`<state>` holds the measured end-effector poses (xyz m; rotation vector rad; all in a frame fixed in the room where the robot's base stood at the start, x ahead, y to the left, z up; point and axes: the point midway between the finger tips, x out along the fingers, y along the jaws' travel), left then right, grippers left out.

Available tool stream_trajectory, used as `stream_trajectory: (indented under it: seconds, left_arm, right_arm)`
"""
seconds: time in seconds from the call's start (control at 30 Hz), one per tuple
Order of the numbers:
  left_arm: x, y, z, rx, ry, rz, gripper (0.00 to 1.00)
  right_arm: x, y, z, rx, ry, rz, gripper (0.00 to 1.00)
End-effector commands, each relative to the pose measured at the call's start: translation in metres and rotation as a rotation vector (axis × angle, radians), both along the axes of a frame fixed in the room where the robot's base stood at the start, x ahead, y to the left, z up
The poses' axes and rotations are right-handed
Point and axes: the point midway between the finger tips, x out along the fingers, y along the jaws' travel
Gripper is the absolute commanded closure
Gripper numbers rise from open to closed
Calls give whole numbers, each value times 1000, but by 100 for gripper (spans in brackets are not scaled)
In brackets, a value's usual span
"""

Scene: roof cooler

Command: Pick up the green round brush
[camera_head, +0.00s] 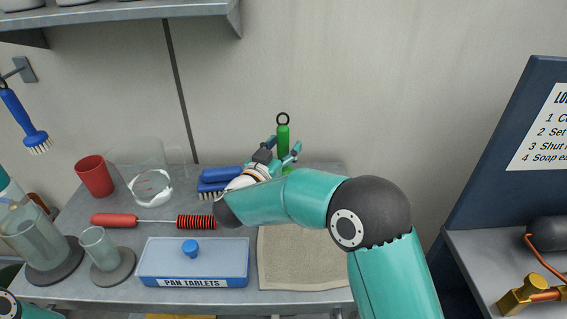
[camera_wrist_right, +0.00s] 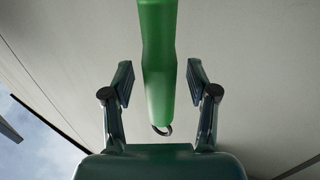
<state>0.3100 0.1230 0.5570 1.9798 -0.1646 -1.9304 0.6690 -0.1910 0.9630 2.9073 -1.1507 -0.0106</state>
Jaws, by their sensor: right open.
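The green round brush (camera_head: 283,138) stands upright near the back wall, its handle up with a dark ring at the top. Its lower part is hidden behind my right arm, so its head does not show. My right gripper (camera_head: 284,150) is open, its fingers on either side of the green handle. In the right wrist view the green handle (camera_wrist_right: 160,65) lies between the two open fingers (camera_wrist_right: 162,85), with gaps showing on both sides. My left gripper is not in view; a piece of my left arm shows at the lower left corner.
A blue brush (camera_head: 220,175) lies just left of my right gripper. A red cup (camera_head: 95,176), a red-handled brush (camera_head: 115,220), glassware and a blue PAN TABLETS box (camera_head: 193,258) stand to the left. A beige mat (camera_head: 300,265) lies in front. A shelf (camera_head: 120,14) hangs above left.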

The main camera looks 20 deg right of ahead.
Motion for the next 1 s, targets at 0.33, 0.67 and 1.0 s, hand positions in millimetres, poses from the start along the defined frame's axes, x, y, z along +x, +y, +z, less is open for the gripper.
stream_trajectory:
  seconds: [0.33,0.67,1.0]
  left_arm:
    - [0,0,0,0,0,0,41]
    - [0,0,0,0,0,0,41]
    - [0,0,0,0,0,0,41]
  right_arm:
    - [0,0,0,-1,1,1,68]
    - [0,0,0,-1,1,1,100]
    - [0,1,2,0,-1,1,100]
